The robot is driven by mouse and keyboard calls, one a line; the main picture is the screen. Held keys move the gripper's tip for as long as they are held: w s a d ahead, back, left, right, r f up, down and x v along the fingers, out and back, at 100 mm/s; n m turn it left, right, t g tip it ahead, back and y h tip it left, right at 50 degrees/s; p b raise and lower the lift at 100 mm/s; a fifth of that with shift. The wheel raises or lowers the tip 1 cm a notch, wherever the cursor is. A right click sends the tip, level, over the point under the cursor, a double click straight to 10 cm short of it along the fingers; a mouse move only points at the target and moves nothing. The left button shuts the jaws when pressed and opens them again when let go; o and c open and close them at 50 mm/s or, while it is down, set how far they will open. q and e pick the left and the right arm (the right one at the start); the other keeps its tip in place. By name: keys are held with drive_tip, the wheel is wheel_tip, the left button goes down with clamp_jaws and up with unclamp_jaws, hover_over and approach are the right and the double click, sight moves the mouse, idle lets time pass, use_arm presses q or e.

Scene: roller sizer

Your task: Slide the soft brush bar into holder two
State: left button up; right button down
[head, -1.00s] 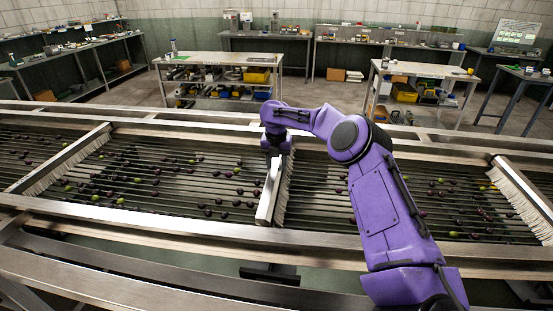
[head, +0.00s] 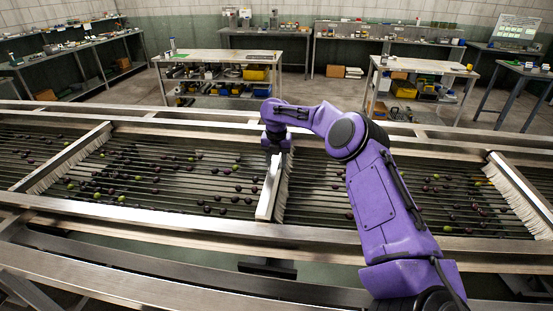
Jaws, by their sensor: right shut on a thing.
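A brush bar (head: 268,198) with a pale metal back and white bristles lies across the rollers in the middle of the sizer. My right gripper (head: 274,152) reaches down over its far part and is shut on it; the fingertips are mostly hidden by the wrist. The bar's near end meets the front rail (head: 180,224). Another brush bar (head: 65,158) spans the rollers at the left, and a third (head: 520,192) at the right. I cannot tell which holder is number two, nor how far the middle bar is seated. My left gripper is out of view.
Several dark and green olives (head: 216,199) lie on the rollers on both sides of the middle bar. A long back rail (head: 180,124) runs behind the sizer. Workbenches (head: 220,57) with tools and bins stand well beyond it.

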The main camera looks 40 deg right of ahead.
sight(275, 163)
drive_tip(key=shift+r, duration=0.15)
idle(0.3)
drive_tip(key=shift+w, duration=0.15)
drive_tip(key=shift+w+p, duration=0.15)
drive_tip(key=shift+p, duration=0.25)
drive_tip(key=shift+f+b, duration=0.6)
drive_tip(key=shift+f, duration=0.8)
drive_tip(key=shift+c, duration=2.4)
unclamp_jaws()
drive_tip(key=shift+r, duration=0.3)
drive_tip(key=r+b, duration=0.1)
drive_tip(key=r, duration=0.5)
drive_tip(key=s+a+r+b, duration=0.1)
drive_tip(key=r, duration=0.3)
drive_tip(key=shift+b, duration=0.35)
